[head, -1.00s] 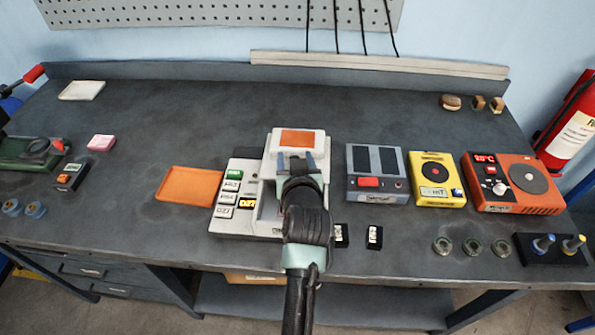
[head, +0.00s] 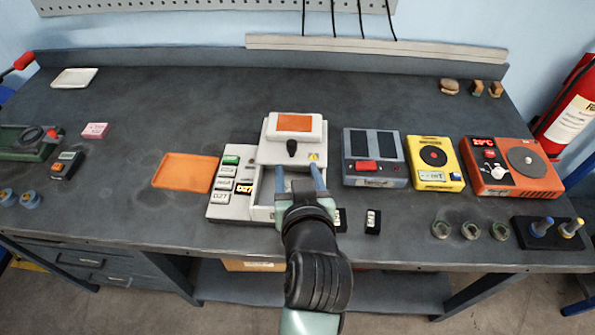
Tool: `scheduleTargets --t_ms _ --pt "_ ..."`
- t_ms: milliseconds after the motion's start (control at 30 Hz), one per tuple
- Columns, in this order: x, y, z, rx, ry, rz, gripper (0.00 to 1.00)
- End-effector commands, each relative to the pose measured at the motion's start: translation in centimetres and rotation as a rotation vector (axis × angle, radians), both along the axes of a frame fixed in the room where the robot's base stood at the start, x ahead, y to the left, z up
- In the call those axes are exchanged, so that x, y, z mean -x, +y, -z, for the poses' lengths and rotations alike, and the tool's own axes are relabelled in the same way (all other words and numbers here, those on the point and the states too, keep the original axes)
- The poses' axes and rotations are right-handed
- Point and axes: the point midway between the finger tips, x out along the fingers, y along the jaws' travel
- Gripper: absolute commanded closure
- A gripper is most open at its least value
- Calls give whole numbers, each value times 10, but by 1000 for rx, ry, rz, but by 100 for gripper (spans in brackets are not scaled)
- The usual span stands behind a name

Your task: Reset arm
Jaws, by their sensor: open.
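My gripper (head: 299,181) is in the middle of the head view, at the front of a white bench device. Its two bluish fingers are apart, with nothing seen between them. The white device (head: 231,201) has a panel of labelled keys on its left side. Its raised rear part carries an orange top (head: 295,123) and a dark knob (head: 292,148). The fingers appear over the device's open front part; whether they touch it I cannot tell. My wrist hides the device's front edge.
An orange tray (head: 185,172) lies left of the device. Right are a grey box with a red button (head: 375,181), a yellow meter (head: 434,178) and an orange hotplate (head: 511,184). Small black blocks (head: 373,222) and several rings (head: 471,230) lie in front. The bench's back middle is clear.

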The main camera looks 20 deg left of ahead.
Motion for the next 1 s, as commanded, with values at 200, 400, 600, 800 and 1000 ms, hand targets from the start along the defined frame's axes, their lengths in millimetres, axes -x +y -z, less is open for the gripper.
scheduleTargets --t_ms 200,400,600,800,1000 --pt "0 0 0 0 0 0 41" --pt "0 0 0 0 0 0 41" --pt "-12 -8 -30 -5 -69 28 41" --pt "-36 -40 -156 -42 -353 143 41" --pt "-18 -80 -304 -111 -703 267 41"
